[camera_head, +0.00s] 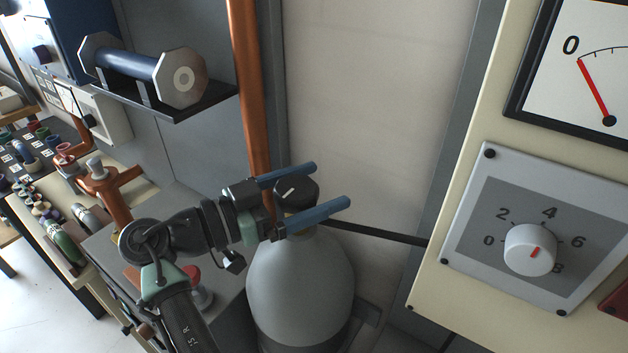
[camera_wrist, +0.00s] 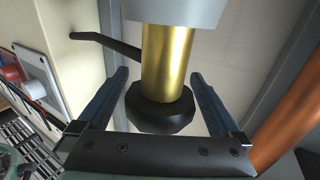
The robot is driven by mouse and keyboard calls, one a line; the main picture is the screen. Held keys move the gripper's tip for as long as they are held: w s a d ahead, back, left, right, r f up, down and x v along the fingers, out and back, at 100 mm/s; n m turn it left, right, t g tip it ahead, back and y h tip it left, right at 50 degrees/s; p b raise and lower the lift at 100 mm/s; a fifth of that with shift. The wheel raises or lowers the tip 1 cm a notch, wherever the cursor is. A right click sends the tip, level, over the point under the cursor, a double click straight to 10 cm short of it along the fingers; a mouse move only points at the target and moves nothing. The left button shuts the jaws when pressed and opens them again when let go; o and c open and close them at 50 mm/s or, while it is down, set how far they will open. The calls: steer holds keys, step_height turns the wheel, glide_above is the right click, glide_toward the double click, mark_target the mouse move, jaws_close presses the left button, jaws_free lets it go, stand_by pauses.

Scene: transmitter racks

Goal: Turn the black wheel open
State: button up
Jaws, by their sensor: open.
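The black wheel (camera_head: 297,192) sits on top of a grey gas cylinder (camera_head: 300,275), with a white mark on its upper face. In the wrist view the wheel (camera_wrist: 160,108) is a dark faceted knob on a brass stem (camera_wrist: 168,60), with the grey cylinder (camera_wrist: 185,12) at the top edge. My gripper (camera_head: 333,186) is open, its two blue fingers on either side of the wheel. In the wrist view the gripper (camera_wrist: 160,85) shows a gap between each finger and the wheel, with no clear contact.
A black bar (camera_head: 375,232) runs from beside the cylinder to the cream panel (camera_head: 437,255) at right, which carries a white dial knob (camera_head: 530,249) and a gauge (camera_head: 590,70). A copper pipe (camera_head: 247,95) rises behind the wheel. A shelf (camera_head: 175,105) holds a blue part at upper left.

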steer(key=shift+c, duration=0.2)
steer(key=c, duration=1.2)
